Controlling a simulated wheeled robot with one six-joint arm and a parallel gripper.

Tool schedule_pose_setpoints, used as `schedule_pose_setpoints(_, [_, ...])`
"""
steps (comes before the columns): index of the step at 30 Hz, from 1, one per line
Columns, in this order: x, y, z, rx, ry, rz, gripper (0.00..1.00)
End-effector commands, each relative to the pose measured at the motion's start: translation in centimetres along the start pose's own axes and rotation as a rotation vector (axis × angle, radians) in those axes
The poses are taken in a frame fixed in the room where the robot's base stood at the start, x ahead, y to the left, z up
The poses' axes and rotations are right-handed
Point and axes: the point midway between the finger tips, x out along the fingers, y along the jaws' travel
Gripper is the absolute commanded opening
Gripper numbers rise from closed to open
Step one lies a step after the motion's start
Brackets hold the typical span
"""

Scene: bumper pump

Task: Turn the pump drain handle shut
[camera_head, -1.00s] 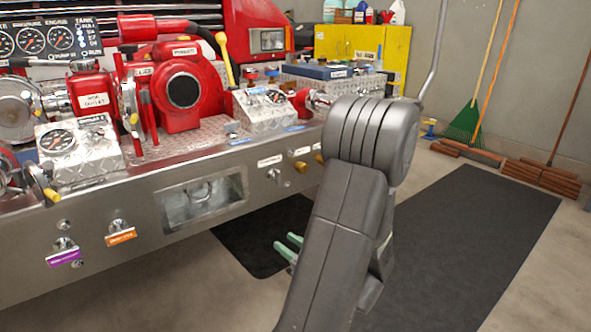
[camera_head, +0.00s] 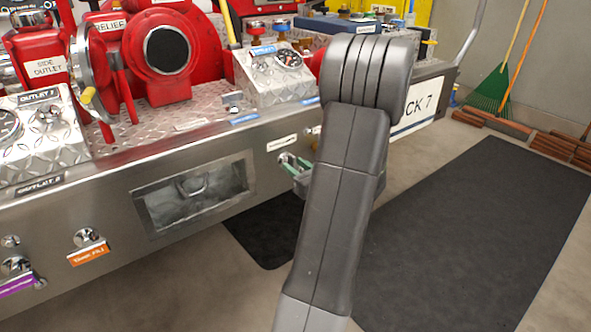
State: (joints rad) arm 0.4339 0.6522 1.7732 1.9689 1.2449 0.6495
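My gripper (camera_head: 286,163) has two green fingers and is at the bumper's front panel, just below a small white label (camera_head: 282,143). The fingers are apart, with a gap between them. A small metal fitting seems to be at the fingertips, but it is too small to tell whether they touch or surround it. The label is too small to read, so I cannot confirm that this is the pump drain handle. My forearm covers part of the panel just right of the gripper.
The steel bumper (camera_head: 100,185) carries a red pump (camera_head: 163,50) and gauge boxes. An orange-tagged knob (camera_head: 88,250) and a purple-tagged knob (camera_head: 16,282) stick out at lower left. A recessed box (camera_head: 195,193) sits mid-panel. Dark mats (camera_head: 470,240) lie on open floor at right.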

Motion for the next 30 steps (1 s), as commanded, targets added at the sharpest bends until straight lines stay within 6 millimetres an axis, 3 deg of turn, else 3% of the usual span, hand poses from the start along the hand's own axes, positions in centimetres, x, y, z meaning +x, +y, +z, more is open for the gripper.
schedule_pose_setpoints(11, [0.68, 0.01, 0.06, 0.000, 0.000, 0.000, 0.33])
schedule_pose_setpoints(16, [0.66, 0.01, 0.05, 0.000, 0.000, 0.000, 0.01])
schedule_pose_setpoints(17, [0.66, 0.01, 0.04, 0.000, 0.000, 0.000, 0.00])
schedule_pose_setpoints(30, [0.64, -0.05, 0.35, 0.092, 0.002, 0.000, 0.00])
